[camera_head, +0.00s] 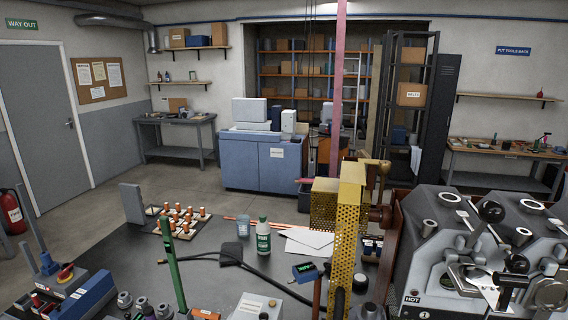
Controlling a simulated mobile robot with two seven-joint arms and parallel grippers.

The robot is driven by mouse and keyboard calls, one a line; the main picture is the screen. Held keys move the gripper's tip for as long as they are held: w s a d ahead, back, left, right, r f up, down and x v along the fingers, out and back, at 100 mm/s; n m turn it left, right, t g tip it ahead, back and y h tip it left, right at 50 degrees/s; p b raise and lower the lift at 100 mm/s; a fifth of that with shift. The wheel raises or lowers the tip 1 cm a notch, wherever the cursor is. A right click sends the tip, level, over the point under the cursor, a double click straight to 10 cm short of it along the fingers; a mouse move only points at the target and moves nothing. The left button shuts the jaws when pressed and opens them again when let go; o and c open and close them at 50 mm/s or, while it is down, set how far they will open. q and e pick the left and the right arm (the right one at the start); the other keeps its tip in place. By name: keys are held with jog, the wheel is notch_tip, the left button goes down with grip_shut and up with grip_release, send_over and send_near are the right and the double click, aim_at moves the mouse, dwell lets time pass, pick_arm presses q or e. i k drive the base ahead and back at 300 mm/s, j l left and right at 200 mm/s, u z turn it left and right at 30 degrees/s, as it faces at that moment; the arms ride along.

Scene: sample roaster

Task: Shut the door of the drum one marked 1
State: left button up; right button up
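The sample roaster (425,225) stands at the right edge of the bench, a grey metal housing with a HOT label (412,300) low on its left front. Two drum fronts show side by side, a left one (462,277) and a right one (548,292), both partly cut by the picture's edge or by dark handles. Black round knobs (491,211) stand out in front of them. Neither of my grippers is in view.
A yellow perforated guard (348,225) and a pink upright (340,90) stand just left of the roaster. The dark bench top (110,262) bears a green bottle (263,236), a cup (243,225), a sample rack (158,229) and a green post (172,262). Blue equipment (85,300) fills the front left.

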aim_at(470, 279)
jog(key=l+u, duration=0.2)
jog(key=l, duration=0.25)
jog(key=k+l+u, duration=0.2)
jog(key=l, duration=0.25)
jog(key=l+u, duration=0.2)
jog(key=l, duration=0.3)
jog(key=i, duration=0.5)
